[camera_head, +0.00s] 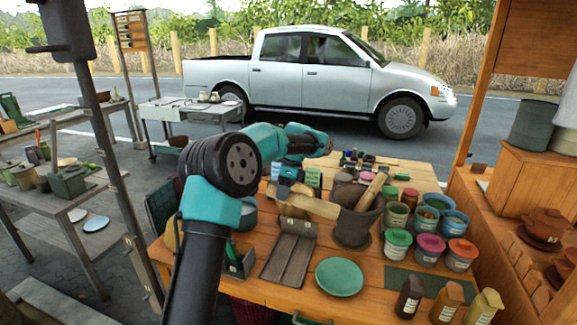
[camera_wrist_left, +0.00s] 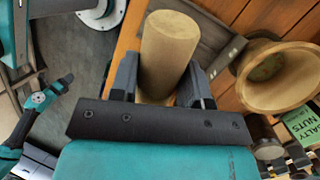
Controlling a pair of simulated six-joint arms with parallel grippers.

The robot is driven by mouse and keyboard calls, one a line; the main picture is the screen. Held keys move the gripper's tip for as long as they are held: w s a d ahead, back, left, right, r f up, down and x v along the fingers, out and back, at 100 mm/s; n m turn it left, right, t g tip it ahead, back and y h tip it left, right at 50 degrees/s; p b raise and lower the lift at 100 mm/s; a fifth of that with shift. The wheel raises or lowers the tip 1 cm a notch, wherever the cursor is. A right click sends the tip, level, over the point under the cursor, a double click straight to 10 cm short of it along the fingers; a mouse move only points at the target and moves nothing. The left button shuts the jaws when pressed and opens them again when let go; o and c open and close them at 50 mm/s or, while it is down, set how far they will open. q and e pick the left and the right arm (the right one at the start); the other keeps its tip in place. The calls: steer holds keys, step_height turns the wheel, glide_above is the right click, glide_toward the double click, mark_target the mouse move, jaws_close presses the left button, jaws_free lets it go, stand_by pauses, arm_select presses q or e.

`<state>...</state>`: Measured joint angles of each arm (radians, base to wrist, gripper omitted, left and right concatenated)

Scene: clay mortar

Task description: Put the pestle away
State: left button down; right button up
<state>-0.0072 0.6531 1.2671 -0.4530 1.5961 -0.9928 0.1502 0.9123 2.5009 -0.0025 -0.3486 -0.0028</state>
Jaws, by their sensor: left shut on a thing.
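The pestle is a tan wooden cylinder (camera_wrist_left: 168,50). My left gripper (camera_wrist_left: 162,82) is shut on it, with a dark finger on each side in the left wrist view. In the head view the pestle (camera_head: 312,206) lies roughly level, above the table and beside the brown mortar (camera_head: 354,228); whether they touch is unclear. A grey-brown grooved wooden tray (camera_head: 285,262) lies below and in front of the pestle.
A green plate (camera_head: 339,277) lies right of the tray. Several lidded tubs, such as a green-lidded one (camera_head: 398,240), and small bottles (camera_head: 446,302) crowd the table's right side. A post (camera_head: 105,150) stands at the left.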

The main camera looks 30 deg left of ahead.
arm_select(q)
step_height(320, 180, down, 9)
steer(key=s+n+t+h, duration=0.2)
steer(key=n+h, duration=0.2)
steer(key=n, duration=0.3)
steer(key=n+t, duration=0.3)
steer(key=n, duration=0.3)
glide_above(276, 268)
steer(key=s+a+x, duration=0.1)
steer(key=a+x, duration=0.1)
steer(key=x, duration=0.6)
steer(key=shift+s+a+f+n+t, duration=0.15)
steer(key=shift+f+n, duration=0.2)
steer(key=shift+n, duration=0.2)
steer(key=shift+w+a+f+n+t, duration=0.1)
steer(key=shift+a+f+n+t, duration=0.1)
steer(key=shift+f+n, duration=0.25)
steer(key=shift+f, duration=4.15)
